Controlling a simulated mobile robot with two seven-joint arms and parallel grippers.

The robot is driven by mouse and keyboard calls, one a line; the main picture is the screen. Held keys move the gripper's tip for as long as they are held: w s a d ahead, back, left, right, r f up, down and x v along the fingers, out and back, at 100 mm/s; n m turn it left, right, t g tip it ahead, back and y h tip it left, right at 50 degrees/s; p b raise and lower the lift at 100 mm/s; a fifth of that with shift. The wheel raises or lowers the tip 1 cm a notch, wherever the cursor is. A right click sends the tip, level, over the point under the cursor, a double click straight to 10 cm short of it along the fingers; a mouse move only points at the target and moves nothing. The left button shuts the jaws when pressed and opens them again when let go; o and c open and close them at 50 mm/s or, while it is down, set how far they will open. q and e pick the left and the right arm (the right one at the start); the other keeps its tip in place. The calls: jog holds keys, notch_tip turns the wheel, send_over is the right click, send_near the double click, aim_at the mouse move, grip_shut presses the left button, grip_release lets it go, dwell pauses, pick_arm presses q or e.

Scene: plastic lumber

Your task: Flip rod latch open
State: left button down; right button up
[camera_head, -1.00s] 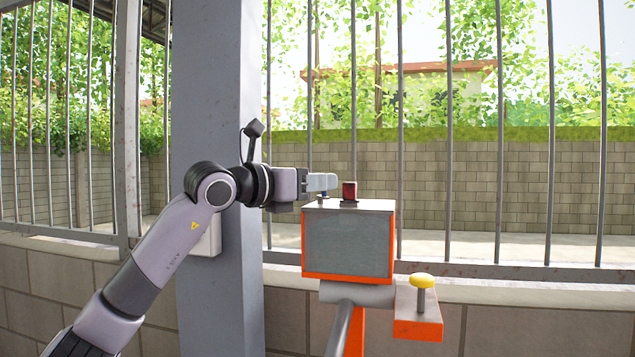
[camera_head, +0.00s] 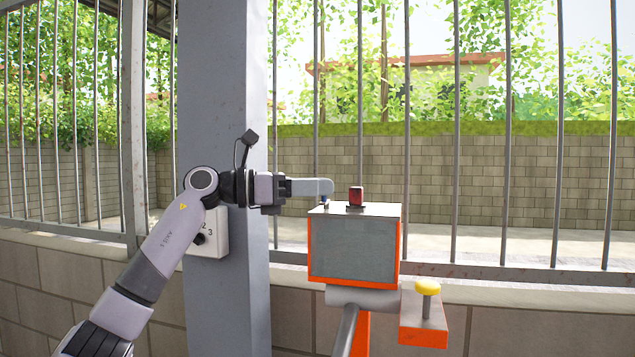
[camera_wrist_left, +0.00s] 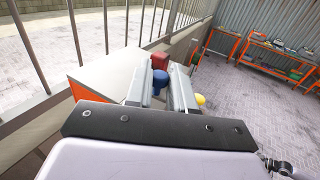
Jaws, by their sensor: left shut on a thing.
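A box with an orange frame and grey front (camera_head: 352,250) stands on a post. On its pale top are a small blue knob (camera_head: 326,200) and a red block-like part (camera_head: 356,195). My left gripper (camera_head: 326,188) reaches in from the left over the top's left side, its fingers about level. In the left wrist view, the blue knob (camera_wrist_left: 159,82) sits between the two fingers, and the gripper is shut on it. The red part (camera_wrist_left: 160,60) is just beyond the fingers. I cannot make out a rod latch by name. My right gripper is not in view.
A yellow mushroom button (camera_head: 427,287) sits on an orange bracket at the right. A grey pillar (camera_head: 240,290) with a white dial plate (camera_head: 212,240) stands behind my left arm. A barred fence on a low wall runs behind. Orange workbenches (camera_wrist_left: 280,55) show in the left wrist view.

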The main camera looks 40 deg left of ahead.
pick_arm(q)
jog(key=shift+a+m+g+h, duration=0.1)
jog(key=shift+m+g+h, duration=0.4)
jog(key=shift+h, duration=0.1)
jog(key=c, duration=1)
grip_release()
jog(key=shift+s+a+f, duration=0.1)
jog(key=shift+s+a, duration=0.15)
jog(key=shift+b+v, duration=1.15)
jog(key=shift+v, duration=2.1)
jog(key=shift+d, duration=0.1)
